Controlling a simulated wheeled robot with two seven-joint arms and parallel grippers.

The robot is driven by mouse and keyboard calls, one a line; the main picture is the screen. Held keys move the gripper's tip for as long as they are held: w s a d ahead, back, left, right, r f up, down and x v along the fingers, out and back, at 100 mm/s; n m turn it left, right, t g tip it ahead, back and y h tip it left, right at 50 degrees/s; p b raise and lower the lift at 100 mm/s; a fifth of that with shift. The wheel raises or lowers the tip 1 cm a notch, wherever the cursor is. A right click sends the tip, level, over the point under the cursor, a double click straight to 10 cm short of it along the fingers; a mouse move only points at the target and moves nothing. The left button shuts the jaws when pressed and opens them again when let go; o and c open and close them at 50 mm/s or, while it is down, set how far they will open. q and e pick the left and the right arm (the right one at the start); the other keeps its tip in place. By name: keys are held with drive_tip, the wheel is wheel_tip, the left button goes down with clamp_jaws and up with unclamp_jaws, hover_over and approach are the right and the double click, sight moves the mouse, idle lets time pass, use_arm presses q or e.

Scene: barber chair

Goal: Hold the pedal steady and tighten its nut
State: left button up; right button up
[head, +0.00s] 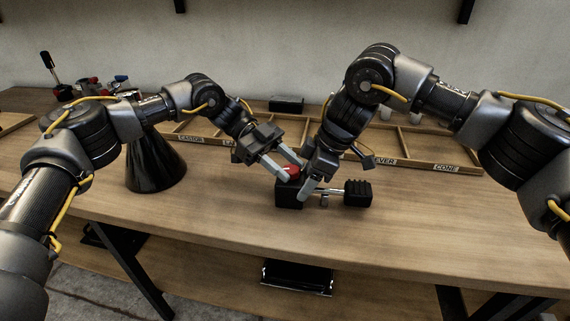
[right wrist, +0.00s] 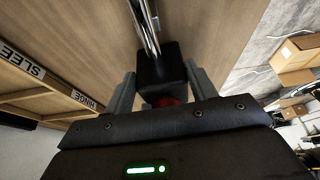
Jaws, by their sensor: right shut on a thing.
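The pedal lies on the wooden bench, with a black block (head: 288,197) at its left end, a metal rod, and a ribbed black foot pad (head: 357,193) at its right end. A red nut (head: 291,171) sits at the top of the block. My right gripper (head: 305,192) is shut on the block. The right wrist view shows the block (right wrist: 160,66) between the two grey fingers, with the red nut (right wrist: 165,102) partly hidden behind the gripper body. My left gripper (head: 286,171) has its fingers apart beside the red nut; contact is unclear.
A labelled, divided wooden tray (head: 452,167) runs along the back of the bench (head: 420,225). A dark cone (head: 155,165) stands at the left. A small black box (head: 286,103) lies behind the tray. The front of the bench is clear.

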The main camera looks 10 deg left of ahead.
use_arm(q)
drive_tip(key=c, duration=0.6)
drive_tip(key=shift+o, duration=0.2)
drive_tip(key=shift+w+d+m+g+y, duration=0.1)
drive_tip(key=shift+d+m+g+y, duration=0.1)
drive_tip(key=shift+m+g+y, duration=0.75)
use_arm(e)
drive_tip(key=shift+r, duration=0.1)
use_arm(q)
drive_tip(key=shift+m+g, duration=0.35)
drive_tip(key=shift+m, duration=0.1)
drive_tip(key=shift+a, duration=0.1)
drive_tip(key=o, duration=0.7)
drive_tip(key=v, duration=1.2)
drive_tip(key=shift+w, duration=0.1)
